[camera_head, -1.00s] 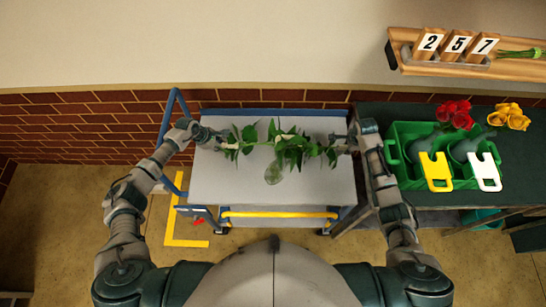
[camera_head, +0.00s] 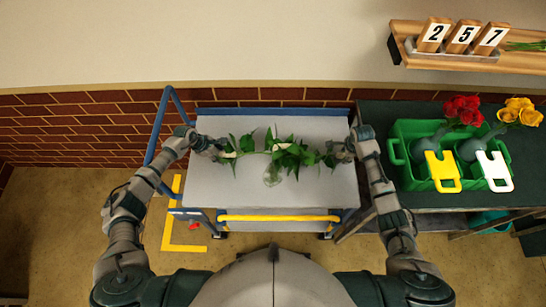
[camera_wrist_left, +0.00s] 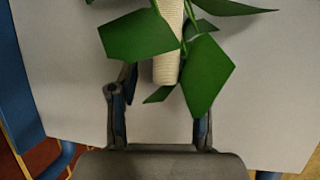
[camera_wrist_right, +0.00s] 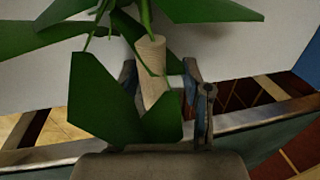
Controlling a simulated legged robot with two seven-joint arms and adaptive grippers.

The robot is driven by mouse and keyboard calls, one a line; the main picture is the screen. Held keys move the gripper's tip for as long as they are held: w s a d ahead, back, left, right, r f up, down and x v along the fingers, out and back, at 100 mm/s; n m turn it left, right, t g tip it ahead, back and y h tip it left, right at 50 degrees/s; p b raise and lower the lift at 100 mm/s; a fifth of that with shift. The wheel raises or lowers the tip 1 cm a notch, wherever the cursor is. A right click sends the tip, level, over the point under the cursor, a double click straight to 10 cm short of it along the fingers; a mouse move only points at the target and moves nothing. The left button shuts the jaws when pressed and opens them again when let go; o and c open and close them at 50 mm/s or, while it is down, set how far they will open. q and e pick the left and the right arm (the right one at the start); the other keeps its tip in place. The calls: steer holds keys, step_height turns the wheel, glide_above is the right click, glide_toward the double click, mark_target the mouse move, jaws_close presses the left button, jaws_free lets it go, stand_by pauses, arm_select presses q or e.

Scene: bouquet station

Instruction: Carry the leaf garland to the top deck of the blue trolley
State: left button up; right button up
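The leaf garland (camera_head: 278,150), green leaves with pale wrapped ends, lies left to right over the grey top deck (camera_head: 320,190) of the blue trolley. It looks low over the deck, though I cannot tell contact for certain. My left gripper (camera_head: 217,147) is at its left end; in the left wrist view the pale end (camera_wrist_left: 167,66) shows between spread fingers with a gap beside it, one finger partly behind a leaf. My right gripper (camera_head: 336,153) is at the other end; the pale right end (camera_wrist_right: 152,75) sits between its parted fingers, partly covered by leaves.
The trolley's blue handle (camera_head: 160,125) rises at left. Bare deck lies in front of the garland.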

arm_select(q)
steer(key=shift+a, duration=0.25)
steer(key=v, duration=0.6)
steer(key=shift+a+r, duration=0.1)
steer(key=shift+a, duration=0.1)
arm_select(e)
steer(key=shift+a+r, duration=0.15)
steer(key=shift+a, duration=0.2)
steer(key=shift+a+r, duration=0.1)
steer(key=shift+a, duration=0.05)
steer(key=shift+s+r, duration=0.1)
steer(key=shift+r, duration=0.15)
arm_select(q)
steer(key=shift+s+a+r, duration=0.1)
steer(key=shift+a+r, duration=0.1)
steer(key=shift+r, duration=0.5)
arm_select(e)
step_height(320, 180, up, 11)
steer(key=s, duration=0.2)
steer(key=shift+a, duration=0.25)
arm_select(q)
steer(key=shift+d, duration=0.15)
arm_select(e)
steer(key=shift+d, duration=0.15)
arm_select(q)
steer(key=shift+d, duration=0.3)
arm_select(e)
steer(key=shift+d, duration=0.25)
